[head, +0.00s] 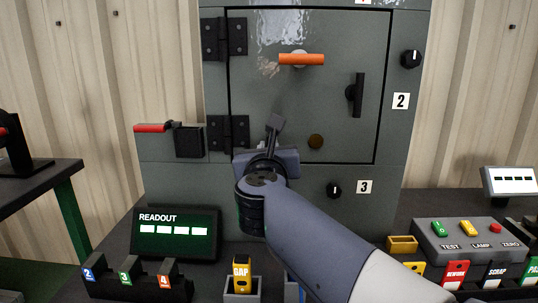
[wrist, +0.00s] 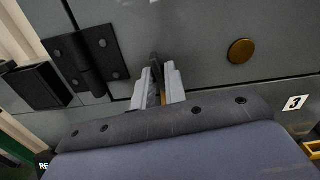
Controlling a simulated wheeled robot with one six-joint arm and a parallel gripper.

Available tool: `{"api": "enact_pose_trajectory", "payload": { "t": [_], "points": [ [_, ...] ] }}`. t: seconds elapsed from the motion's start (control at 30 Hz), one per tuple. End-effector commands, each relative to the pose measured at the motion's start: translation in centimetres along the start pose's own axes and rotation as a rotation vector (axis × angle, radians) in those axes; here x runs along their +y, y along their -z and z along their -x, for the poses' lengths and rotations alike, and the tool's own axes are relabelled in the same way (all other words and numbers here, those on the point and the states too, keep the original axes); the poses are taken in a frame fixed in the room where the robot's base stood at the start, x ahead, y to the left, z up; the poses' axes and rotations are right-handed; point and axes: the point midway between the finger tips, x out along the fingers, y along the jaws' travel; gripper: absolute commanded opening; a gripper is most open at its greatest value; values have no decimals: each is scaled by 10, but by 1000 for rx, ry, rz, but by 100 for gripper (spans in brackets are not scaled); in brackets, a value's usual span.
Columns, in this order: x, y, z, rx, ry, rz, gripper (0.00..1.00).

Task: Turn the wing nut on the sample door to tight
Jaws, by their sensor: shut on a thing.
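The grey sample door (head: 260,95) is closed in its cabinet frame. It also shows in the wrist view (wrist: 205,45). My gripper (head: 264,155) is at the lower left part of the door, near the lower hinge. In the wrist view my gripper (wrist: 158,86) has its two pale fingers shut on the wing nut (wrist: 155,68). Only a small dark piece of the nut shows between the fingers. Its turning angle and how tight it is cannot be told. In the head view my gripper and arm hide the nut.
The door carries an orange handle (head: 301,60), a black upright handle (head: 357,95) and a round brass piece (head: 316,141). The lower hinge (head: 228,133) and a red-topped lever (head: 152,128) are left of my gripper. A readout (head: 175,233) and button box (head: 470,240) stand below.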

Motion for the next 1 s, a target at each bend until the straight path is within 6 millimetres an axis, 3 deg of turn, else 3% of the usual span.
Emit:
{"api": "enact_pose_trajectory", "payload": {
  "t": [0.67,0.7,0.9,1.0],
  "points": [
    [0,2,0,4,0,-57,0],
    [0,2,0,4,0,-57,16],
    [0,1,0,2,0,-57,32],
    [0,1,0,1,0,-57,32]
  ]
}}
